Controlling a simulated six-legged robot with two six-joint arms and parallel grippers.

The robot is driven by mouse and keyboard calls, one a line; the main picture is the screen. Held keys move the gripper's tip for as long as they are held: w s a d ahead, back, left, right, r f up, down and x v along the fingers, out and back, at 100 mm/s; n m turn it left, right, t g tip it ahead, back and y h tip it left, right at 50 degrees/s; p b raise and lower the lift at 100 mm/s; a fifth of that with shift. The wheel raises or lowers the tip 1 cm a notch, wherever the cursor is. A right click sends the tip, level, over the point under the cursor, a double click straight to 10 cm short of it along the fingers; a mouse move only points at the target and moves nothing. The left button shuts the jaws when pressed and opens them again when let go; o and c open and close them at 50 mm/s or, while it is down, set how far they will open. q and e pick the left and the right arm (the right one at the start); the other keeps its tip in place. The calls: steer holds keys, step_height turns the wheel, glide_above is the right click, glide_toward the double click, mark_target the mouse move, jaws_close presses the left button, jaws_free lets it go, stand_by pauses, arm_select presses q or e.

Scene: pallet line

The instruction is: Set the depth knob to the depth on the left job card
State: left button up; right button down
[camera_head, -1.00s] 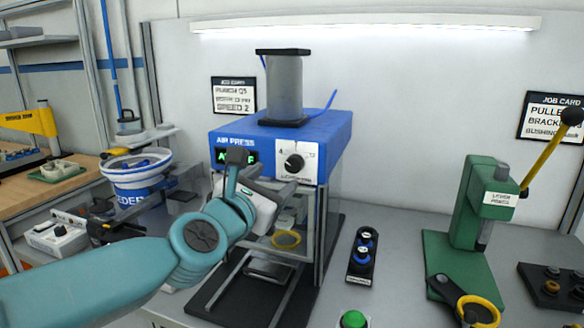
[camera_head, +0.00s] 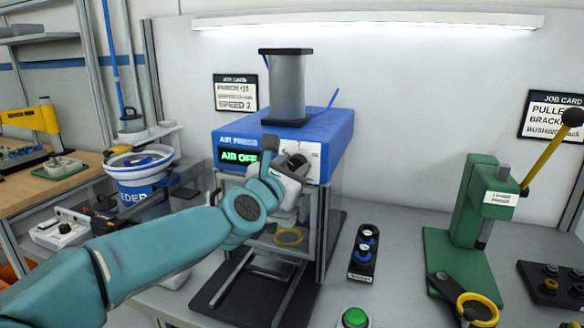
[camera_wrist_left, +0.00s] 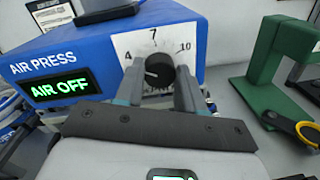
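The depth knob (camera_wrist_left: 158,71) is black and round on a white dial plate (camera_wrist_left: 124,45) marked 4, 7 and 10. Its white mark points left, toward the 4 side. My left gripper (camera_head: 290,164) is at the press front and covers most of the dial in the head view. My right gripper is out of view.
The press display (camera_head: 238,156) reads AIR OFF. A feeder bowl (camera_head: 140,165) stands left of the press.

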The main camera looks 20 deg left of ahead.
arm_select(q)
steer(key=shift+m, duration=0.3)
steer(key=m+p, duration=0.2)
steer(key=m, duration=0.3)
steer(key=shift+r, duration=0.15)
steer(key=m+p, duration=0.2)
steer(key=m, duration=0.3)
steer(key=shift+d+m+g, duration=0.15)
steer(key=shift+m+g, duration=0.15)
steer(key=shift+m, duration=0.1)
steer(key=m+y+p, duration=0.1)
steer(key=m+p, duration=0.2)
steer(key=m, duration=0.4)
steer(key=m+p, duration=0.1)
steer(key=m, duration=0.1)
steer(key=m+p, duration=0.1)
steer(key=m, duration=0.1)
steer(key=shift+f+y, duration=0.25)
steer(key=shift+y, duration=0.05)
steer(key=shift+m, duration=0.3)
steer(key=o, duration=1)
steer(key=shift+o, duration=0.2)
